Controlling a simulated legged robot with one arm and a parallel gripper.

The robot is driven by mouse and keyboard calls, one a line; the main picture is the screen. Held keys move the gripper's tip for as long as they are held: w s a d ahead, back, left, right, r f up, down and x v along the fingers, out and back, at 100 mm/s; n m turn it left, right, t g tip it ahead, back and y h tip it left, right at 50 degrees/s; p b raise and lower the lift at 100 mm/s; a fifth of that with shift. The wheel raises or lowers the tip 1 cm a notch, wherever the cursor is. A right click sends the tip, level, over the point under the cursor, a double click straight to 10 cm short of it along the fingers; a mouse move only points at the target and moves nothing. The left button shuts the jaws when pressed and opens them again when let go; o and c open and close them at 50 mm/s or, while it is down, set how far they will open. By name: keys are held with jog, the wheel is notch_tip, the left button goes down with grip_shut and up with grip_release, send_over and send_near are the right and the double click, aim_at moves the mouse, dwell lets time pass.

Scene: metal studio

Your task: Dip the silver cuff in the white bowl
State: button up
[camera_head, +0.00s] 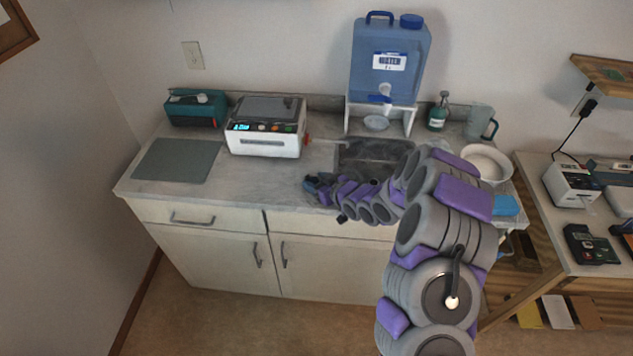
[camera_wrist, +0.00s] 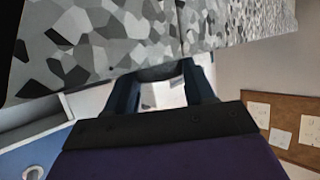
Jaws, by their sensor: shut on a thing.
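My gripper (camera_head: 314,187) is over the front edge of the counter, left of the sink. In the wrist view its dark blue fingers (camera_wrist: 163,82) are shut on a small grey curved band, apparently the silver cuff (camera_wrist: 162,72). Much of the cuff is hidden by the fingers, and it is too small to make out in the head view. A wide white bowl (camera_head: 485,160) stands at the counter's right end, partly behind my arm and well apart from my gripper.
A white machine (camera_head: 266,126), a green device (camera_head: 196,108) and a dark mat (camera_head: 178,160) occupy the left counter. A green bottle (camera_head: 438,112) and a clear pitcher (camera_head: 480,121) stand behind the white bowl. The dark sink (camera_head: 372,152) lies mid-counter. A speckled grey surface (camera_wrist: 130,40) fills the wrist view's top.

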jog(key=shift+f, duration=0.15)
jog(key=o, duration=1)
jog(key=shift+f, duration=0.1)
jog(key=p+v, duration=0.3)
jog(key=v, duration=1.4)
jog(key=shift+s+d+r, duration=0.15)
jog(key=shift+r, duration=0.1)
